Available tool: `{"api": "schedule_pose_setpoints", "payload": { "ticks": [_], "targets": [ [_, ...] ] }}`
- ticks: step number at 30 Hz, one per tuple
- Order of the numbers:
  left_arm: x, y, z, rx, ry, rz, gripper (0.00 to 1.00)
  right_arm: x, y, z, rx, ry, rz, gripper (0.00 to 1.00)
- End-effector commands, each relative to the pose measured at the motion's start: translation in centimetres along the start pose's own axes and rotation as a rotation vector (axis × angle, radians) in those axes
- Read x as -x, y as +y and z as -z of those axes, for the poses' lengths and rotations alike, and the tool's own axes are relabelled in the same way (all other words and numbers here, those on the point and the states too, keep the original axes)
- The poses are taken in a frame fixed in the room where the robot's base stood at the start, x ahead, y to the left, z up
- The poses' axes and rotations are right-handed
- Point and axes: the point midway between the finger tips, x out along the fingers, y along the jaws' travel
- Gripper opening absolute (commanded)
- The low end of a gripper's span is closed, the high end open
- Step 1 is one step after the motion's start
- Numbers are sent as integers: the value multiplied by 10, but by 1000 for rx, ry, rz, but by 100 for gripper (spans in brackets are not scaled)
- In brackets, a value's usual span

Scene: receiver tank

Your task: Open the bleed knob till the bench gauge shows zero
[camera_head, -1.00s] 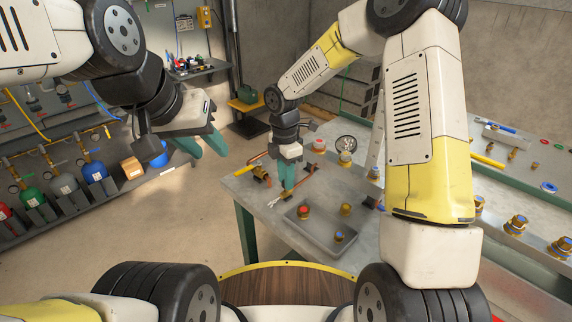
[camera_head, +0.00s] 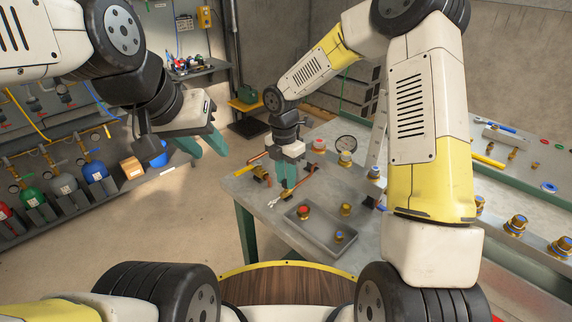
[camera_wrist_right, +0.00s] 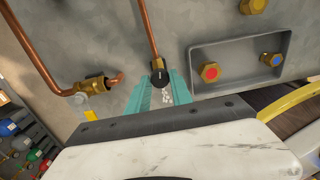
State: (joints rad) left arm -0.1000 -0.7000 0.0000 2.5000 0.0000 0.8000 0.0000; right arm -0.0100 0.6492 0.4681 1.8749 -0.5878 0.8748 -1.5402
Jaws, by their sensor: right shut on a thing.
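The bleed knob (camera_wrist_right: 159,78) is a black cap with a white mark at the end of a copper pipe, in the right wrist view. My right gripper (camera_wrist_right: 160,93) points down at the bench with its teal fingers shut on the knob. In the head view the right gripper (camera_head: 287,185) hides the knob. The round bench gauge (camera_head: 347,143) stands behind it; its reading is too small to tell. My left gripper (camera_head: 206,147) is open and empty, in the air left of the bench.
A grey tray (camera_head: 325,245) with several brass fittings lies right of the gripper. A brass valve (camera_wrist_right: 88,87) on another copper pipe is close on the left in the wrist view. Gas cylinders (camera_head: 95,168) line the left wall. The floor between is clear.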

Motion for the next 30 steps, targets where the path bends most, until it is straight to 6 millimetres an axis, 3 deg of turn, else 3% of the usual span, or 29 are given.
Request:
{"api": "schedule_pose_setpoints", "payload": {
  "ticks": [2, 3, 6, 17, 30],
  "targets": [
    [0, 0, 0, 0, 0, 0, 36, 1, 1, -1, -1, -3, -4, 0],
    [0, 0, 0, 0, 0, 0, 36, 1, 1, -1, -1, -3, -4, 30],
    [0, 0, 0, 0, 0, 0, 36, 1, 1, -1, -1, -2, -3, 48],
    [0, 0, 0, 0, 0, 0, 36, 4, 0, -1, -2, -1, -2, 48],
    [0, 0, 0, 0, 0, 0, 36, 69, 1, -1, -2, -3, -3, 48]
  ]
}}
